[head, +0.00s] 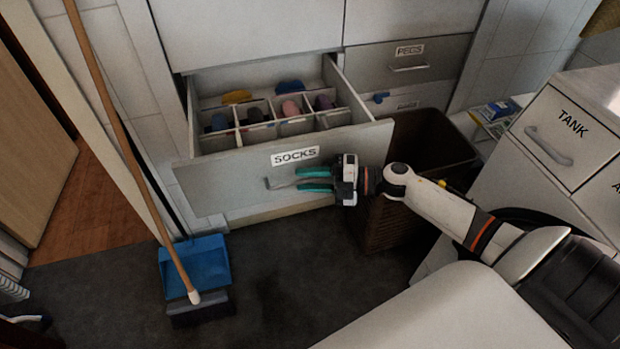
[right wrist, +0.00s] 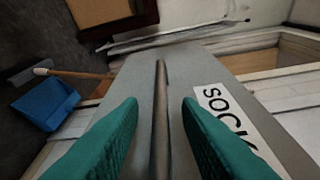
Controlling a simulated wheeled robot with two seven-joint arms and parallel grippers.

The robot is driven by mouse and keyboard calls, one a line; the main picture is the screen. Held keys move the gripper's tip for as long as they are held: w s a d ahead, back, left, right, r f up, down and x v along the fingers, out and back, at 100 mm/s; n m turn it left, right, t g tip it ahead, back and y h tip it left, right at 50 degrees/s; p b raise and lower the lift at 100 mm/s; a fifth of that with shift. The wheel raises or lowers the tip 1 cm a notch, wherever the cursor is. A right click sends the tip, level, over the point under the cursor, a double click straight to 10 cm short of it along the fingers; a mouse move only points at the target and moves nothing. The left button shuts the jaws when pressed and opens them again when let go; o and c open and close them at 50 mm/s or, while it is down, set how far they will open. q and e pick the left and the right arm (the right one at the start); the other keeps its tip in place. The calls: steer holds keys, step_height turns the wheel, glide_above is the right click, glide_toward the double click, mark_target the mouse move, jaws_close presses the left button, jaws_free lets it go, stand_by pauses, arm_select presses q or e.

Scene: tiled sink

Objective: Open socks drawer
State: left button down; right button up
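The socks drawer (head: 225,187), a grey front labelled SOCKS, stands well pulled out of the white cabinet in the head view. Its divided inside shows several rolled, coloured socks (head: 290,108). The drawer's bar handle (head: 280,184) is on the front, below the label. My right gripper (head: 298,180) is at the handle, its teal fingers pointing left. In the right wrist view the handle (right wrist: 161,100) runs between the two fingers, with a gap visible on each side. The fingers are apart. My left gripper is not in view.
A dark wicker basket (head: 425,145) stands right of the drawer, behind my right arm. A PEGS drawer (head: 405,65) is shut above it. A broom (head: 130,150) and blue dustpan (head: 195,262) are at left. A TANK drawer (head: 565,130) is at right. Dark floor lies clear in front.

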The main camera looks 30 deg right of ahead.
steer(key=shift+s+d, duration=0.1)
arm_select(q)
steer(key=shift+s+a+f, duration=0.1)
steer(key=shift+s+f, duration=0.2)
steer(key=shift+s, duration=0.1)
arm_select(e)
steer(key=v, duration=1.1)
steer(key=shift+s+d, duration=0.2)
steer(key=shift+d, duration=0.15)
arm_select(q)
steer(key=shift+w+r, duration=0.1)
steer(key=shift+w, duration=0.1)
